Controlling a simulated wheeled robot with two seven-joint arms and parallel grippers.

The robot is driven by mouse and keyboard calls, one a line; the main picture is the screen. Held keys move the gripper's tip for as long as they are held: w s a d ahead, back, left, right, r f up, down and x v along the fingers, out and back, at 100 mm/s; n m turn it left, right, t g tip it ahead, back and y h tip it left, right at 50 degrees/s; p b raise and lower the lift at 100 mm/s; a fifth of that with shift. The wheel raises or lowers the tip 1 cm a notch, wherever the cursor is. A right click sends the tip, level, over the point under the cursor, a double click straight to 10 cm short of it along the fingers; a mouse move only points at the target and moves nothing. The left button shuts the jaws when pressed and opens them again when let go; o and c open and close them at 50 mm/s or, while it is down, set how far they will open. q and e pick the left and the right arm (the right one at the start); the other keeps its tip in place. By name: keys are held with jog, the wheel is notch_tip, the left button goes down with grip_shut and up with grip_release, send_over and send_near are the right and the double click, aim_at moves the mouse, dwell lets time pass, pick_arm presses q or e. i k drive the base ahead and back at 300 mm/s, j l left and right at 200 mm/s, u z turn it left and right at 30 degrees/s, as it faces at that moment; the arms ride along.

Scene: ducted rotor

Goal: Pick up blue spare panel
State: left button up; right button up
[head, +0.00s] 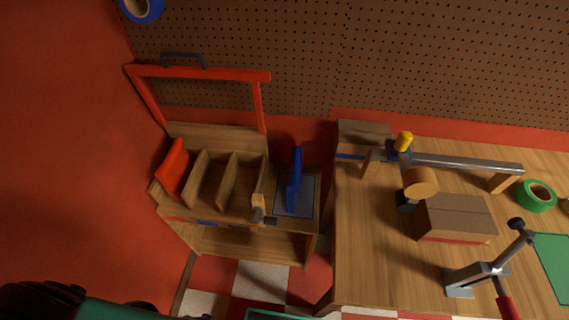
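The blue spare panel (295,180) stands upright, seen nearly edge-on, at the right end of a low wooden rack (215,219). It rises from a grey-blue pad (310,196) on the rack's top. Its lower end is close to a small tan and black fitting (258,208) at the rack's front; I cannot tell whether they touch. Neither of my grippers shows. Only dark and teal parts, likely my own, show along the bottom left edge.
A red panel (173,168) leans in the rack's left slot, and a red frame (200,74) rises behind. The workbench to the right holds a brown box (455,219), a grey clamp-like tool (480,273), a metal rail (465,163) and green tape (535,196). A gap separates rack and bench.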

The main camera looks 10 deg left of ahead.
aim_at(293, 188)
jog(key=k+j+z, duration=0.15)
jog(key=z, duration=0.25)
jog(key=k+j+z, duration=0.15)
jog(key=z, duration=0.25)
jog(key=k+j+z, duration=0.1)
jog(key=k+z, duration=0.15)
jog(key=z, duration=0.15)
